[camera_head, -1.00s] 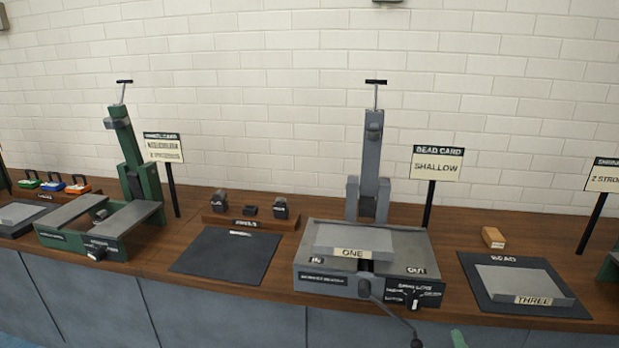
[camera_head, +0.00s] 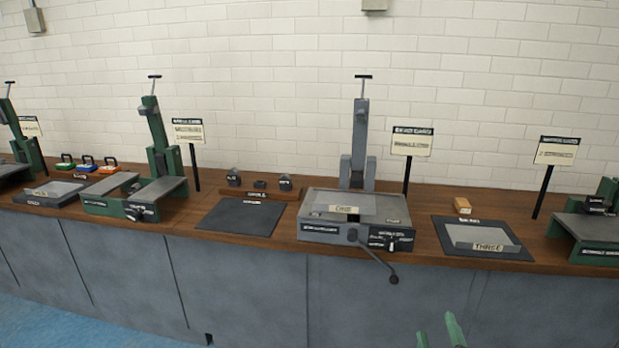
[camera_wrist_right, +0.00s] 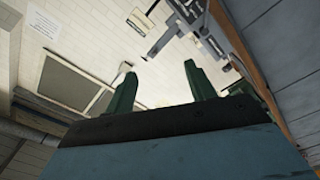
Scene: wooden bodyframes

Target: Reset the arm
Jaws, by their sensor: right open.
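My right gripper (camera_head: 438,336) shows at the bottom edge of the head view, in front of the bench and below its top. Its two green fingers stand apart, open, with nothing between them. In the right wrist view the open fingers (camera_wrist_right: 160,85) point at the room, with only wall and air between them. My left gripper is not in view.
A long wooden bench (camera_head: 420,253) carries a grey machine (camera_head: 324,231) with plate ONE, a green machine (camera_head: 150,196) to its left, and plate THREE (camera_head: 480,240) on a dark mat. Blue floor (camera_head: 60,315) lies free in front.

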